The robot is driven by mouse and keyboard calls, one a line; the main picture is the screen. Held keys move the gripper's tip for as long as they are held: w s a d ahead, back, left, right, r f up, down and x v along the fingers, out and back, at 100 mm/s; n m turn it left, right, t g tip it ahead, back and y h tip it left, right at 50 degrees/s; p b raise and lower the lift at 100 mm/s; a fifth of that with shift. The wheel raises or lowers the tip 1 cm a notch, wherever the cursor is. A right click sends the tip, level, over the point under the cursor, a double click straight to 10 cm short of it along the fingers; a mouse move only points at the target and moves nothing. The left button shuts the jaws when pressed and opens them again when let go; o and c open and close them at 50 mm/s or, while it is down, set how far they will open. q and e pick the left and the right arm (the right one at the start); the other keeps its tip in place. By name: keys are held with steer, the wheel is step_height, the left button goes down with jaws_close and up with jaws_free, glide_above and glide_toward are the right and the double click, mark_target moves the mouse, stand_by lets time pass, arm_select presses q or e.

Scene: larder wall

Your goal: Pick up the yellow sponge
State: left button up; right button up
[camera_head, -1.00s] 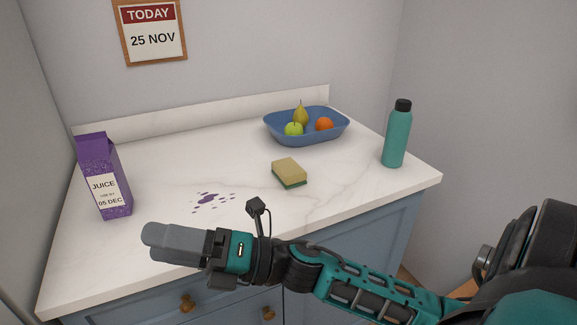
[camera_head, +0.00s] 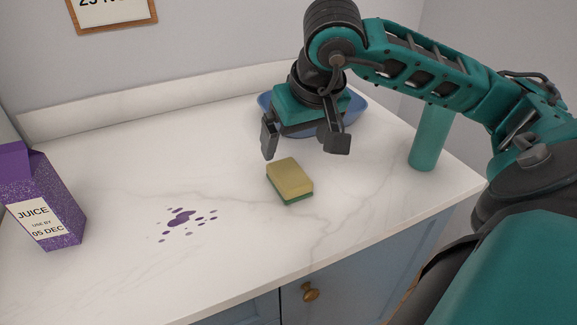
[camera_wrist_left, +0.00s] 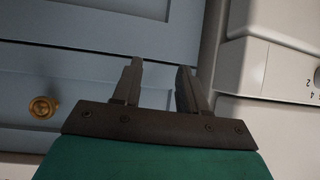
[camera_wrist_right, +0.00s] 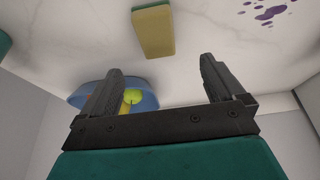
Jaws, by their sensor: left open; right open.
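The yellow sponge (camera_head: 289,177) with a green underside lies on the white worktop in the head view. It also shows at the top of the right wrist view (camera_wrist_right: 153,31), beyond the fingertips. My right gripper (camera_head: 304,147) is open and empty, above the worktop just behind the sponge and apart from it. Its two fingers also show in the right wrist view (camera_wrist_right: 162,75). My left gripper (camera_wrist_left: 158,70) is open and empty in the left wrist view, facing blue cabinet fronts. It is outside the head view.
A teal bottle (camera_head: 428,138) stands right, partly behind my arm. A purple juice carton (camera_head: 42,197) stands left. Purple stains (camera_head: 181,218) mark the worktop (camera_head: 110,165).

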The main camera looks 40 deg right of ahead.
mark_target(287, 170)
steer(key=x, duration=0.6)
steer(key=shift+f+b, duration=0.35)
steer(key=shift+f, duration=0.05)
steer(key=shift+d+x, duration=0.15)
steer(key=shift+x, duration=1.25)
steer(key=shift+d+x, duration=0.15)
steer(key=shift+x, duration=1.2)
steer(key=shift+w+r, duration=0.15)
steer(key=c, duration=1)
steer(key=shift+r, duration=0.1)
